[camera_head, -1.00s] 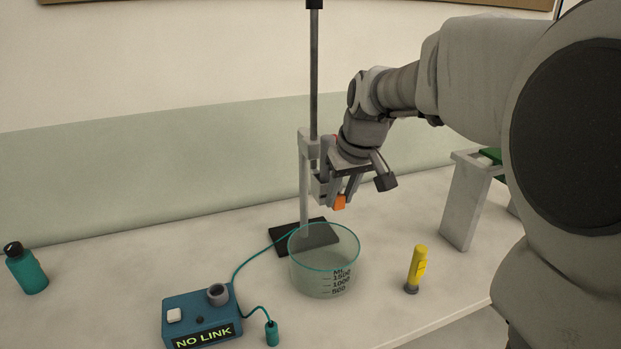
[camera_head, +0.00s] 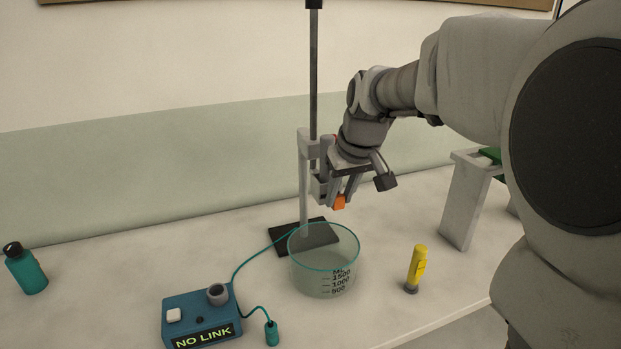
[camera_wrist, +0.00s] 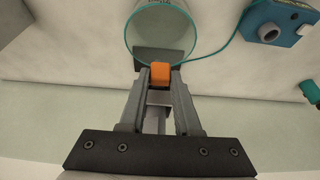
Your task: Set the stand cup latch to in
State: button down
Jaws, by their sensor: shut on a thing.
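The stand (camera_head: 304,190) rises from a dark base plate (camera_head: 318,238) behind the beaker, with a grey carriage on its rod. An orange block (camera_head: 340,202), which looks like the cup latch, sits low at the carriage. In the wrist view the orange block (camera_wrist: 160,74) lies between the fingertips. My gripper (camera_head: 342,194) is shut on it, pointing down beside the stand; it also shows in the wrist view (camera_wrist: 160,80). The fingers and hand hide part of the carriage, and I cannot tell which way the latch is set.
A glass beaker (camera_head: 323,272) stands below and in front of my gripper. A blue box (camera_head: 201,316) reading NO LINK has teal cables. A yellow tube (camera_head: 416,268) stands at right, a teal bottle (camera_head: 26,270) at far left. A grey support (camera_head: 465,205) stands behind at right.

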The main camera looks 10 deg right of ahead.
jog(key=shift+w, duration=0.1)
dwell(0.3)
jog(key=shift+w+a+r+p, duration=0.15)
jog(key=shift+w+p, duration=0.2)
jog(key=shift+w, duration=0.35)
jog(key=c, duration=0.6)
grip_release()
jog(key=shift+w, duration=0.15)
jog(key=p+v, duration=0.2)
jog(key=v, duration=1.5)
jog(key=shift+s, duration=0.25)
